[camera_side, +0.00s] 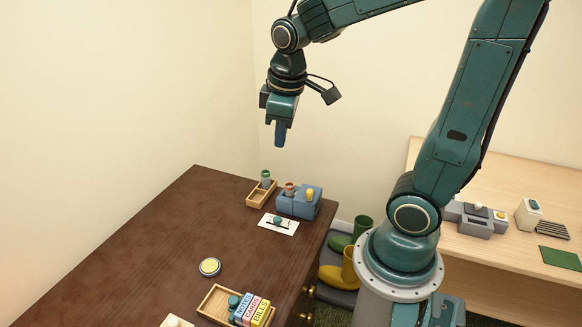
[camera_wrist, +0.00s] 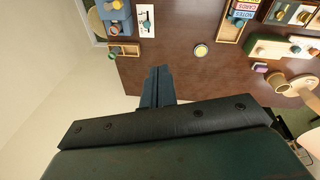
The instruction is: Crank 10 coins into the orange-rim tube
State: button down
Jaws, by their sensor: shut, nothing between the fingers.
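A blue coin device (camera_side: 299,205) with a yellow knob (camera_side: 310,194) stands near the far right edge of the dark table. A tube with a reddish-orange rim (camera_side: 290,188) stands at the device's left part. A green-rim tube (camera_side: 265,176) stands in a small wooden tray (camera_side: 262,197) beside it. The blue device also shows at the upper left of the wrist view (camera_wrist: 115,20). My gripper (camera_side: 280,144) is shut and empty, high above the table and apart from everything; its fingers also show in the wrist view (camera_wrist: 158,72). Coins cannot be made out.
A white card with a teal knob (camera_side: 279,222) lies before the device. A round yellow-topped disc (camera_side: 209,267) lies mid-table. A wooden box (camera_side: 215,302) holds blocks marked NOTES, CARDS and BILLS. Boots (camera_side: 350,268) stand right of the table. Much of the dark table (camera_side: 150,235) is bare.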

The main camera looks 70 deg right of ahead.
aim_at(310, 192)
jog(key=w+d+f+n+g, duration=0.1)
jog(key=w+d+f+g, duration=0.1)
jog(key=f, duration=0.4)
jog(key=w+d+f+n+g, duration=0.2)
jog(key=w+d+f, duration=0.2)
jog(key=d+f, duration=0.2)
jog(key=shift+d+f, duration=0.4)
jog(key=shift+f, duration=0.25)
jog(key=s+d+f, duration=0.3)
jog(key=s+f, duration=0.2)
jog(key=f, duration=0.4)
jog(key=shift+s+f, duration=0.2)
jog(key=shift+s, duration=0.05)
